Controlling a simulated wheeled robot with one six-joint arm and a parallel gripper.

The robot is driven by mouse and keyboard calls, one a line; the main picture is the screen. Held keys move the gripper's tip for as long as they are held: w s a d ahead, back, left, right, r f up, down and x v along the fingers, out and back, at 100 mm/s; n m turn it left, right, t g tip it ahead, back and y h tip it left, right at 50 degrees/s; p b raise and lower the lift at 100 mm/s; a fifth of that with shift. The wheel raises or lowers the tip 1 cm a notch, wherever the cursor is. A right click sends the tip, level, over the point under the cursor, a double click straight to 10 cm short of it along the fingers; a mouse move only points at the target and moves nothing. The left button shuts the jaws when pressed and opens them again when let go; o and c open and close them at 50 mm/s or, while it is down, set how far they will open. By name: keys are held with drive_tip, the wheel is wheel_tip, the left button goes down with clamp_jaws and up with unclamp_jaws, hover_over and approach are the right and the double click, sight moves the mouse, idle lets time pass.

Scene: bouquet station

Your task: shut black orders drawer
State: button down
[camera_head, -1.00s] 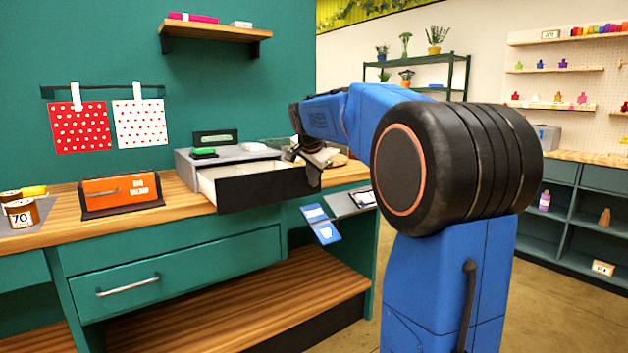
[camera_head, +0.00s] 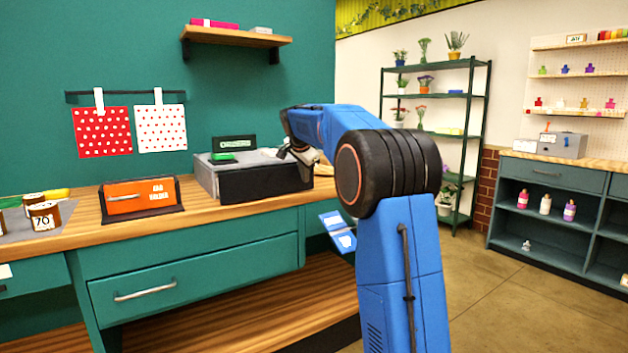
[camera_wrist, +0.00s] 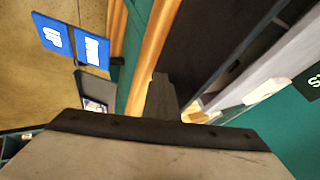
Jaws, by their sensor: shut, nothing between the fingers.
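The black orders drawer (camera_head: 265,184) is the black front of a grey box unit (camera_head: 206,172) on the wooden counter. In the head view no pale drawer inside shows, and the front sits close against the unit; whether a thin gap is left I cannot tell. My gripper (camera_head: 302,158) is shut and empty at the right end of the drawer front, close to it. Its narrow dark fingers (camera_wrist: 163,98) show in the wrist view beside the dark front (camera_wrist: 208,40). Exact contact is hidden.
A green item (camera_head: 222,158) and a dark sign (camera_head: 234,143) are at the unit's top. An orange box (camera_head: 140,196) stands to the left, with tins (camera_head: 44,216) farther left. A blue card (camera_head: 338,231) hangs by the counter's right end. Floor is open on the right.

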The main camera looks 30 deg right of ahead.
drive_tip(key=w, duration=0.6)
drive_tip(key=shift+w+a, duration=0.15)
drive_tip(key=shift+w, duration=0.1)
drive_tip(key=shift+w+r, duration=0.15)
drive_tip(key=shift+w, duration=0.35)
